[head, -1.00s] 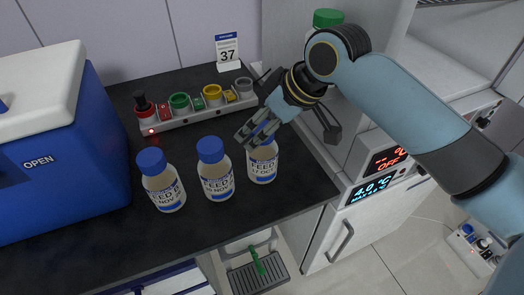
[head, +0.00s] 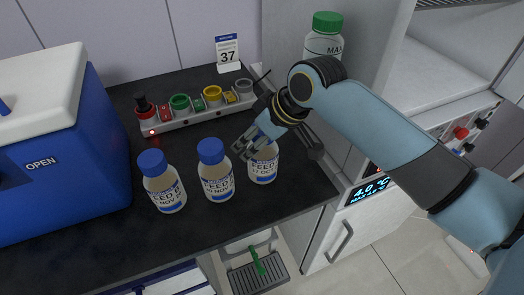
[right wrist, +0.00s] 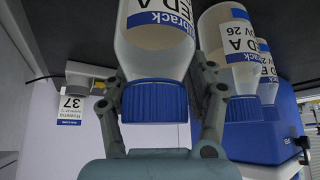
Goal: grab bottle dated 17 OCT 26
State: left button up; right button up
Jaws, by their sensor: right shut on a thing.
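The rightmost feed bottle (head: 263,168) stands on the dark bench, its label showing "17 OCT"; the year cannot be read in the head view. My right gripper (head: 256,146) is shut on its upper part from above. In the right wrist view the bottle (right wrist: 155,52) appears upside down, its blue cap (right wrist: 155,101) between the two fingers. The middle bottle (head: 217,178) and left bottle (head: 165,188) stand beside it with blue caps and labels reading NOV. The neighbouring bottle (right wrist: 226,45) shows "26" in the right wrist view. My left gripper is not in view.
Behind the bottles is a rack (head: 195,118) with coloured rings. A "37" sign (head: 228,55) stands behind it. A blue cooler box (head: 55,165) marked OPEN is at left. A green-capped bottle (head: 323,45) stands at back right. The bench's front edge is close.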

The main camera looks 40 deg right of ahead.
jog(key=c, duration=0.3)
